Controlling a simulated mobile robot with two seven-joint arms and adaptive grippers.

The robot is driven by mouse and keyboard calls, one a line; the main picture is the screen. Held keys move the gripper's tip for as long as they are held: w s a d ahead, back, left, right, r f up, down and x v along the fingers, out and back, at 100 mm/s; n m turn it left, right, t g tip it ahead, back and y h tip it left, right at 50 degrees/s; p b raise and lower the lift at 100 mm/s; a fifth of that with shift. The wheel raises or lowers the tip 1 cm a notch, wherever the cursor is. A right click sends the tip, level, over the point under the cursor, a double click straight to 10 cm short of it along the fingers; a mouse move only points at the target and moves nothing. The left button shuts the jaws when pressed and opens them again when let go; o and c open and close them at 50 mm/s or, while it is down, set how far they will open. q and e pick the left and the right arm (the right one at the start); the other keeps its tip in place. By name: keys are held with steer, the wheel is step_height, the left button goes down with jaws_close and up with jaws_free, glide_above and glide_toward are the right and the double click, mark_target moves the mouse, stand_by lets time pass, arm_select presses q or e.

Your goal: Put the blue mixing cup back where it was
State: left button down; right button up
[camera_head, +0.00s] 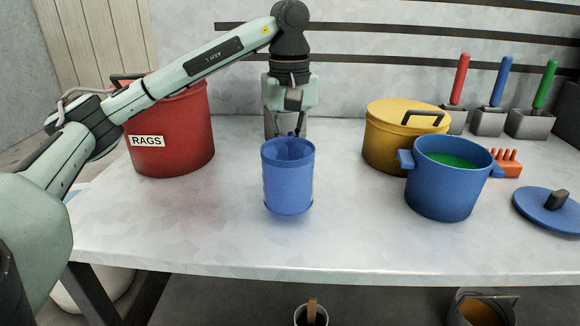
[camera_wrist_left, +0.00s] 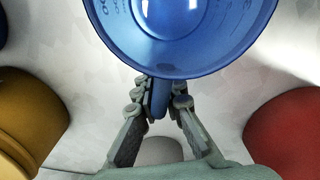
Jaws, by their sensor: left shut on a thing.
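The blue mixing cup (camera_head: 288,185) is translucent and upright, over the middle of the worktable (camera_head: 230,235). In the left wrist view the cup (camera_wrist_left: 180,35) fills the top, with its handle (camera_wrist_left: 159,98) between the two fingers. My left gripper (camera_head: 299,130) comes down behind the cup and is shut on that handle; it also shows in the left wrist view (camera_wrist_left: 160,102). I cannot tell whether the cup's base touches the table. My right gripper is not in view.
A red RAGS bin (camera_head: 175,140) stands left. A yellow lidded pot (camera_head: 385,135), a blue pot (camera_head: 440,190) with green contents, and a blue lid (camera_head: 545,212) are right. Brushes in grey holders (camera_head: 488,122) stand behind. A grey object (camera_head: 270,128) is partly hidden behind my gripper. The front centre is clear.

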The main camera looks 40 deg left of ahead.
arm_select(q)
steer(key=shift+f, duration=0.65)
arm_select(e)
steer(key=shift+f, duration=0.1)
arm_select(q)
steer(key=shift+f, duration=0.1)
steer(key=shift+f, duration=0.1)
steer(key=c, duration=1.6)
jaws_free()
steer(key=shift+c, duration=0.2)
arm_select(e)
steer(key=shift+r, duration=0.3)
